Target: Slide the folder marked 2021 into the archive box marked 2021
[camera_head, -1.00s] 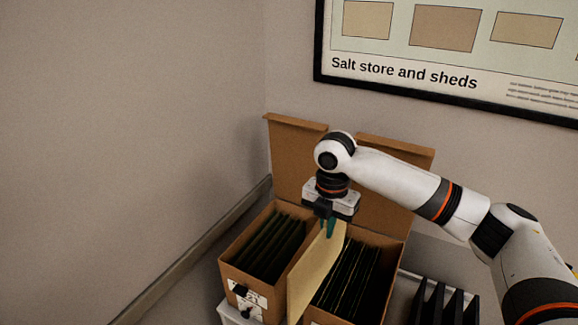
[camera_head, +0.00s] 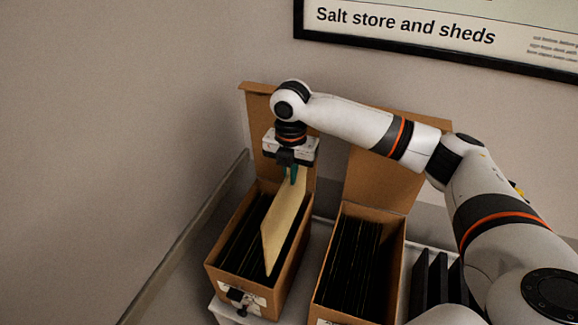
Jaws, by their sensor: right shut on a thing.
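My right gripper (camera_head: 291,172) is shut on the top edge of a tan folder (camera_head: 284,222). The folder hangs upright over the left archive box (camera_head: 282,282), its lower edge at or just inside the box's open top among dark folders; I cannot tell how deep it is. No mark on the folder can be read. The left box has a white label (camera_head: 252,297) on its front, partly hidden and not readable now. The right archive box (camera_head: 393,262) stands beside it, open, filled with dark folders.
Both boxes stand on a light surface (camera_head: 224,310) with their lids raised at the back. Black upright holders (camera_head: 432,280) stand to the right. A wall rail (camera_head: 190,240) runs along the left, and a framed poster (camera_head: 440,35) hangs above.

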